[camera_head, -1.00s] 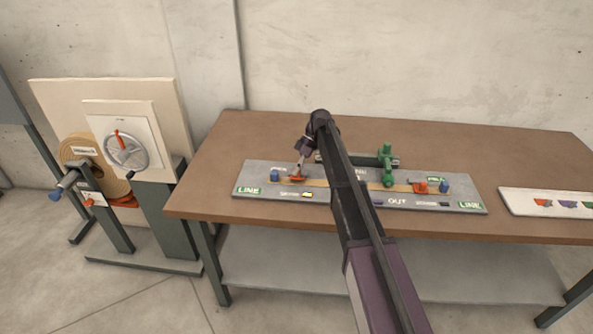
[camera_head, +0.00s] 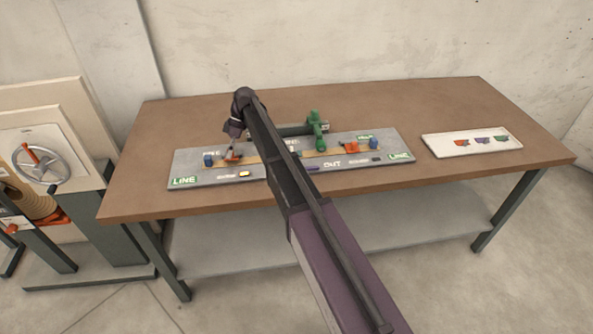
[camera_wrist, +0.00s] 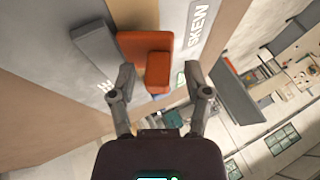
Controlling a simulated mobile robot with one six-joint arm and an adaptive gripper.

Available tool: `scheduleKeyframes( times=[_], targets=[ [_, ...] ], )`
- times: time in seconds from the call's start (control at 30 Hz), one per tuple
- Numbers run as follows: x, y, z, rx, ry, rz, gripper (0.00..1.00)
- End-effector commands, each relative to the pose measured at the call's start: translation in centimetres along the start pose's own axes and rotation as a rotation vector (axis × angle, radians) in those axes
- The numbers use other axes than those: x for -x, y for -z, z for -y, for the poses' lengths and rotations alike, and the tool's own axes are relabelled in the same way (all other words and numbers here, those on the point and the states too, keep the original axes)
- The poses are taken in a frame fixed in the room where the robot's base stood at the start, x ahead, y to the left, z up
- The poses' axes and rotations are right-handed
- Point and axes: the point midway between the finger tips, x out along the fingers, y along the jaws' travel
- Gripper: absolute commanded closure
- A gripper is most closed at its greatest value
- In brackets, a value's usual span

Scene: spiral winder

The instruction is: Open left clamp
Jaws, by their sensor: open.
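The left clamp (camera_head: 232,158) is a small orange-red piece near the left end of the grey board (camera_head: 190,178), on a tan strip. In the wrist view the orange clamp (camera_wrist: 133,47) shows as a flat block with a smaller raised block on it. My gripper (camera_wrist: 159,75) is open, with its two fingertips apart on either side of the raised block in the picture. I cannot tell whether they touch it. In the head view my gripper (camera_head: 232,148) is right above the left clamp and partly hides it.
The right orange clamp (camera_head: 351,146) and a green fixture (camera_head: 316,128) stand on the board's right half. Blue pegs are near both clamps. A white tray (camera_head: 430,146) with coloured pieces lies on the brown table (camera_head: 470,105). A handwheel (camera_head: 40,167) stands at left.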

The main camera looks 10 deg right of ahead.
Motion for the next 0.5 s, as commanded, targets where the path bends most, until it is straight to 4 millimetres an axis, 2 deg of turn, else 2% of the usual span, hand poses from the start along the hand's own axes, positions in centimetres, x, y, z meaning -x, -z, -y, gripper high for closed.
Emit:
scheduleKeyframes(
  times=[0.5],
  targets=[
    [-1.3, -0.6, 1.2, 0.123, -0.294, 0.001, 0.37]
  ],
)
